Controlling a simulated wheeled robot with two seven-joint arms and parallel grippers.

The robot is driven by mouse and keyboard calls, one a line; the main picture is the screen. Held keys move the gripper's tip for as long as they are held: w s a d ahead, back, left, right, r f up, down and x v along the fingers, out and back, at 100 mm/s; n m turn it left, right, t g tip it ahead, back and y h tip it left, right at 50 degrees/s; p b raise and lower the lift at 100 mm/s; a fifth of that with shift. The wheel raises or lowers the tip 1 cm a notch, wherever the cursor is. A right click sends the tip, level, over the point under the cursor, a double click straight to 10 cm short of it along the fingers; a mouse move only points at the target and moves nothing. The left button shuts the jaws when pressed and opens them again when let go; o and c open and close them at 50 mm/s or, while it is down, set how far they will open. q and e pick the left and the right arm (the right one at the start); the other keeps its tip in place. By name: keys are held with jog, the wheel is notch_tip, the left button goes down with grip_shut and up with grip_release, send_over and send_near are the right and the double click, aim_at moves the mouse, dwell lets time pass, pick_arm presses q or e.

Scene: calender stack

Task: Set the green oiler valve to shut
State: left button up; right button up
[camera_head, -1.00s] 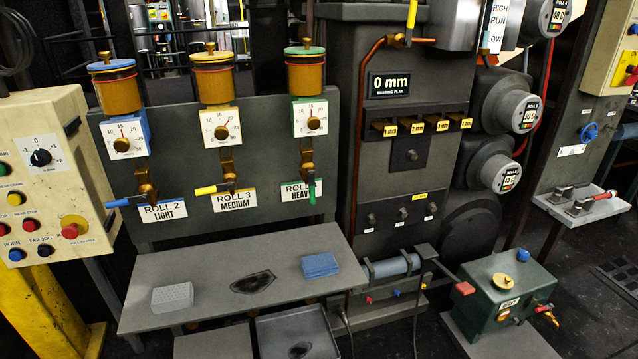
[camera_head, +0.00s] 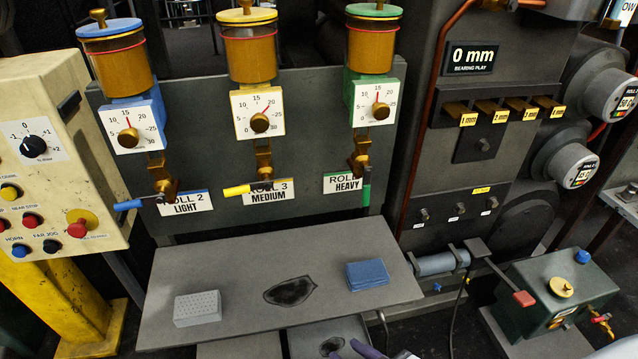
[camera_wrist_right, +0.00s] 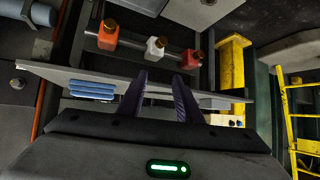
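The green oiler (camera_head: 372,40) is the rightmost of three on the grey panel, above a white dial. Its green valve handle (camera_head: 366,196) hangs straight down beside the HEAVY label, below a brass valve body (camera_head: 361,165). The blue handle (camera_head: 128,205) and yellow handle (camera_head: 236,190) lie roughly level, pointing left. My right gripper (camera_head: 350,349) shows only its fingertips at the bottom edge of the head view, well below the green handle. In the right wrist view its two dark fingers (camera_wrist_right: 160,88) are apart with nothing between them. My left gripper is not in view.
A grey shelf (camera_head: 225,250) juts out below the oilers, with a pale perforated block (camera_head: 197,308), a dark patch and a blue block (camera_head: 367,275) on it. A control box (camera_head: 50,150) stands left. A green tank (camera_head: 560,285) stands lower right.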

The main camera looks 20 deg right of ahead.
jog(key=w+d+r+m+t+h+p, duration=0.1)
jog(key=w+d+r+t, duration=0.3)
jog(key=w+d+r, duration=0.5)
jog(key=m+t+h, duration=0.1)
jog(key=t, duration=0.2)
send_near(368, 198)
jog(key=w, duration=0.9)
jog(key=shift+w+d+f, duration=0.1)
jog(key=shift+w, duration=0.8)
grip_shut()
